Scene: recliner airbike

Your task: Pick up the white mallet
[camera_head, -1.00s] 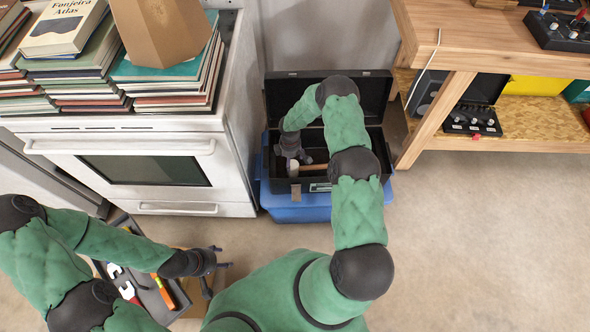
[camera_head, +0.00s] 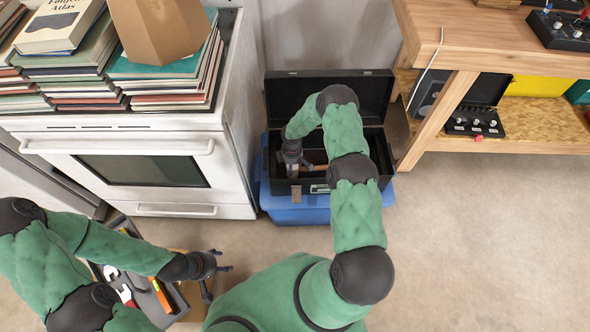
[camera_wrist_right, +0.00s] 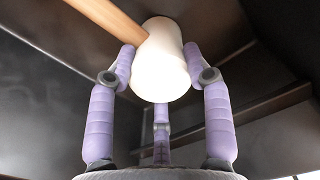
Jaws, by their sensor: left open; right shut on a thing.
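The white mallet has a white head, seen large in the right wrist view (camera_wrist_right: 162,62), and a wooden handle (camera_wrist_right: 108,18) running to the upper left. In the head view its handle (camera_head: 318,168) shows inside the open black toolbox (camera_head: 330,85); the head is mostly hidden by my gripper. My right gripper (camera_head: 293,170) reaches down into the toolbox. Its purple fingers (camera_wrist_right: 162,85) are shut around the mallet head. My left gripper (camera_head: 218,278) is open and empty, low at the left, away from the toolbox.
The toolbox stands on a blue bin (camera_head: 300,212). A white oven (camera_head: 150,165) stacked with books is at the left. A wooden workbench (camera_head: 480,50) is at the right. A tray of tools (camera_head: 135,285) lies near my left arm. The floor at the right is clear.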

